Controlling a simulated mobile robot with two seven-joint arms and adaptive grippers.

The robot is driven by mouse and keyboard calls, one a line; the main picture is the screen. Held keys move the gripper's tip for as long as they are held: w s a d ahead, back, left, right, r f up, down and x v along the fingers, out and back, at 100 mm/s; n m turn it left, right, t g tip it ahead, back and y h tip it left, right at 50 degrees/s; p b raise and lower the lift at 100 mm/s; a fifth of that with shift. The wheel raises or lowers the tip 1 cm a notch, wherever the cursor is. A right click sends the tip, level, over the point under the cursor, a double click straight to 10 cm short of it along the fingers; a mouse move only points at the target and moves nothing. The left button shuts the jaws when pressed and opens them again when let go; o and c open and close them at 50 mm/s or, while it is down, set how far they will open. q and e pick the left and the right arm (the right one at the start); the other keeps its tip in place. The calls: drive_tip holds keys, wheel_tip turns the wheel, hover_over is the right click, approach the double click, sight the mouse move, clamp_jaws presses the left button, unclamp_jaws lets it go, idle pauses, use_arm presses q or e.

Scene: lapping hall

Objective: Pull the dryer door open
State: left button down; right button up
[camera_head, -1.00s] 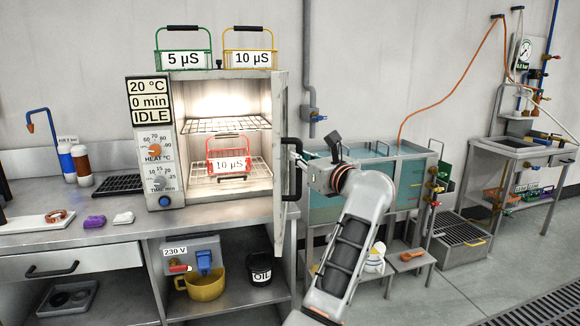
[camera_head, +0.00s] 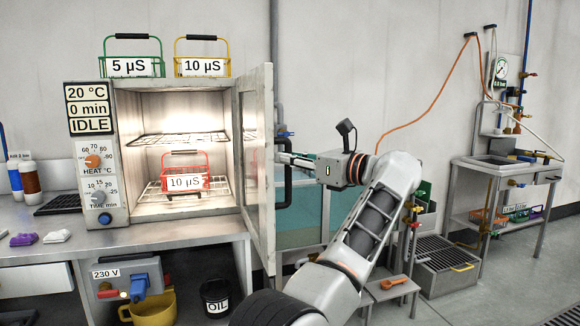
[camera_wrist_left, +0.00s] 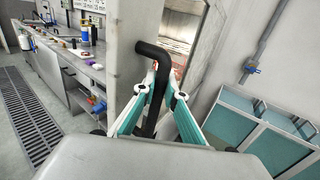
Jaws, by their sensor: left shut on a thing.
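The dryer (camera_head: 122,160) stands at the left of the head view with its lit chamber exposed. My left gripper (camera_head: 284,158) is at the black bar handle (camera_head: 285,190) on the door's outer side. In the left wrist view, the fingers (camera_wrist_left: 158,92) are shut around the upright part of the handle (camera_wrist_left: 152,52), with the door (camera_wrist_left: 128,65) just beyond. My right gripper is not in view.
A red basket (camera_head: 184,182) stands on the chamber's lower rack. A green basket (camera_head: 133,66) and a yellow basket (camera_head: 202,66) stand on top. Teal tanks (camera_head: 312,215) are behind the door and my arm.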

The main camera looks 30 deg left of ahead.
use_arm(q)
drive_tip(key=shift+w+d+f+g, duration=0.2)
drive_tip(key=shift+w+d+g, duration=0.1)
drive_tip(key=shift+w, duration=0.15)
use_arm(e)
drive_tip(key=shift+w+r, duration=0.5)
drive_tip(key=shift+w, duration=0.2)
use_arm(q)
drive_tip(key=c, duration=2.1)
unclamp_jaws()
drive_tip(key=shift+r, duration=0.15)
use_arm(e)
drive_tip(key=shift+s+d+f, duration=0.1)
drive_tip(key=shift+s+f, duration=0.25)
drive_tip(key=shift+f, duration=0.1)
use_arm(q)
drive_tip(key=shift+r, duration=0.1)
drive_tip(key=shift+r, duration=4.8)
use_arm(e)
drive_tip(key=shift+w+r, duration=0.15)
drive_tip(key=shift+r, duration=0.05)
